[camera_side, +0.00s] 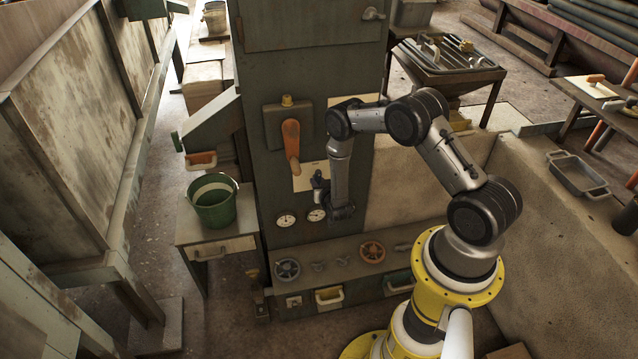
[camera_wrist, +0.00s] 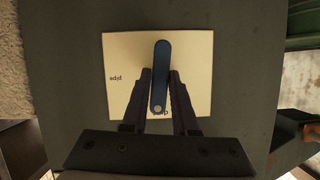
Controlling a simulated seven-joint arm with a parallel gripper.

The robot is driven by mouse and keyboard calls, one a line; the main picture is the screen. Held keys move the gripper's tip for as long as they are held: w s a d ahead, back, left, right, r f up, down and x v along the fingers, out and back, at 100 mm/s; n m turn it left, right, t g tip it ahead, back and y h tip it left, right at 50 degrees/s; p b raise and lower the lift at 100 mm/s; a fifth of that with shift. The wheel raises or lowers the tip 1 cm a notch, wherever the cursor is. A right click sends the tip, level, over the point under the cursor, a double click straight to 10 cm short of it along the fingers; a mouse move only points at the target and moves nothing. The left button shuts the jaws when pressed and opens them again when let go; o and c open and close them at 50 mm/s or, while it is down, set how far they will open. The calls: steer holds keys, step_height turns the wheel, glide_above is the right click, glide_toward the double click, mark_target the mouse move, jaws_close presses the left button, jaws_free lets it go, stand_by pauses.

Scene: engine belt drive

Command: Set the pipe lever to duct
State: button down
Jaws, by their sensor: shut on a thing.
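The pipe lever (camera_wrist: 161,65) is a slim blue bar standing out from a cream label plate (camera_wrist: 120,98) in the wrist view. The word "pipe" reads upside down at the plate's left. A second word near the plate's bottom edge is partly covered by the lever's end, which has a pale dot. My gripper (camera_wrist: 160,78) is shut on the lever, with one dark finger on each side. In the side view my gripper (camera_side: 318,186) is at the plate (camera_side: 302,180) on the green cabinet front, and it hides the lever there.
An orange lever (camera_side: 291,138) on a box sits just up and left of the plate in the side view. Two round gauges (camera_side: 286,219) are below. A bench with handwheels (camera_side: 372,251) juts out underneath. A green bucket (camera_side: 213,200) stands on a table to the left.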

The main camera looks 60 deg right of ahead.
steer(key=shift+n+g+h, duration=0.3)
steer(key=shift+n+g, duration=0.1)
steer(key=shift+n, duration=0.1)
stand_by(0.3)
steer(key=c, duration=0.7)
jaws_free()
steer(key=v, duration=1.3)
steer(key=shift+s+a+r, duration=0.2)
steer(key=shift+s+a, duration=0.05)
